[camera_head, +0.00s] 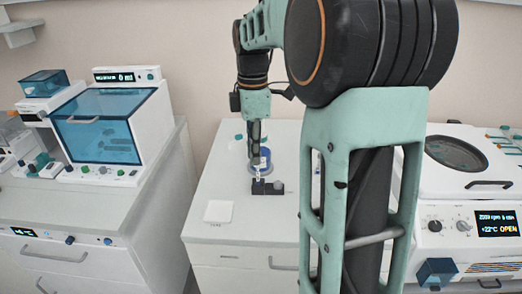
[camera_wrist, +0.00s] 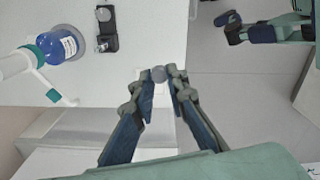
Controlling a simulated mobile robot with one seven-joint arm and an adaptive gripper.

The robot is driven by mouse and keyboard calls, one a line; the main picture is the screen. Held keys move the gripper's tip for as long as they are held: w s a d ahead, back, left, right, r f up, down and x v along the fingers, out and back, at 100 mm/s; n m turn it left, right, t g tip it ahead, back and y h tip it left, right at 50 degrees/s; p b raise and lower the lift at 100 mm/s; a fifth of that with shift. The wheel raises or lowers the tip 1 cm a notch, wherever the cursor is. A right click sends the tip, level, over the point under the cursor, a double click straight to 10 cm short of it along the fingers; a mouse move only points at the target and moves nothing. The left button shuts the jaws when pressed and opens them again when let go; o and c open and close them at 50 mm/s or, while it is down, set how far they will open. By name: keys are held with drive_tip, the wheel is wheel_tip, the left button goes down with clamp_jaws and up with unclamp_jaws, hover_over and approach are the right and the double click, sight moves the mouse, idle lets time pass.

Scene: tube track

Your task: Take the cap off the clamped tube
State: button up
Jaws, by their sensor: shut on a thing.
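My gripper (camera_wrist: 158,75) is shut on a small round grey cap (camera_wrist: 158,73), held between the fingertips. In the head view my gripper (camera_head: 255,150) points down above the worktop, in line with the blue bottle. The dark clamp (camera_head: 268,188) stands on the worktop. In the wrist view the clamp (camera_wrist: 106,36) is up and left of my fingertips, clear of them. A small round grey top (camera_wrist: 103,14) shows at one end of the clamp, apparently the tube; its details are too small to tell. A white square pad (camera_head: 219,211) lies nearer left of the clamp.
A wash bottle with blue liquid (camera_wrist: 58,46) stands beside the clamp. A blue-lidded machine (camera_head: 105,130) is on the left cabinet. A centrifuge (camera_head: 455,165) stands at the right. The worktop around the white pad is clear.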

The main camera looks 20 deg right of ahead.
drive_tip(key=shift+s+a+r, duration=0.15)
drive_tip(key=shift+s+r, duration=0.05)
drive_tip(key=shift+s, duration=0.05)
drive_tip(key=shift+r+p, duration=0.2)
drive_tip(key=shift+p, duration=0.1)
drive_tip(key=shift+r+p, duration=1.3)
drive_tip(key=shift+s+f, duration=0.1)
